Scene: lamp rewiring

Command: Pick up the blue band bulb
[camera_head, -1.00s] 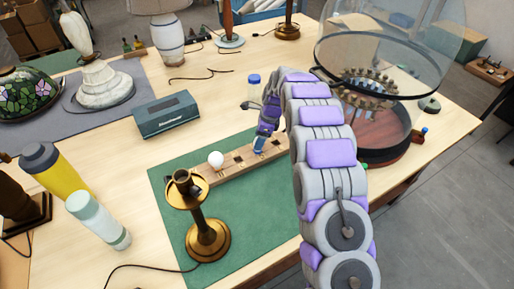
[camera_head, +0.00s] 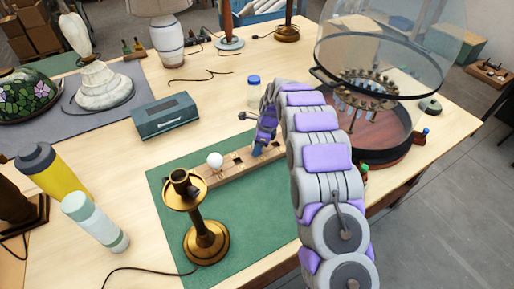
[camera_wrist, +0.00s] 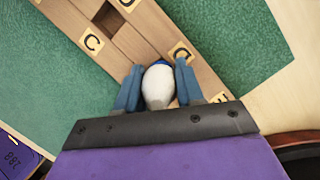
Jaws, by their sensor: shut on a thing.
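In the wrist view, my gripper (camera_wrist: 158,88) is shut on the blue band bulb (camera_wrist: 158,86), a white bulb with a blue band at its far end. One blue finger presses on each side of it. The bulb is over the wooden strip (camera_wrist: 70,22) with lettered tiles and square recesses; I cannot tell whether it is clear of the strip. In the head view, my gripper (camera_head: 257,148) is low over the right part of the wooden strip (camera_head: 212,181), and the bulb in it is hidden. Another white bulb (camera_head: 215,160) stands on the strip to the left.
A brass lamp base (camera_head: 205,240) stands on the green mat (camera_head: 262,225) in front of the strip. A teal box (camera_head: 166,117) and a blue-capped jar (camera_head: 254,92) are behind. A glass dome (camera_head: 385,60) stands right of my arm.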

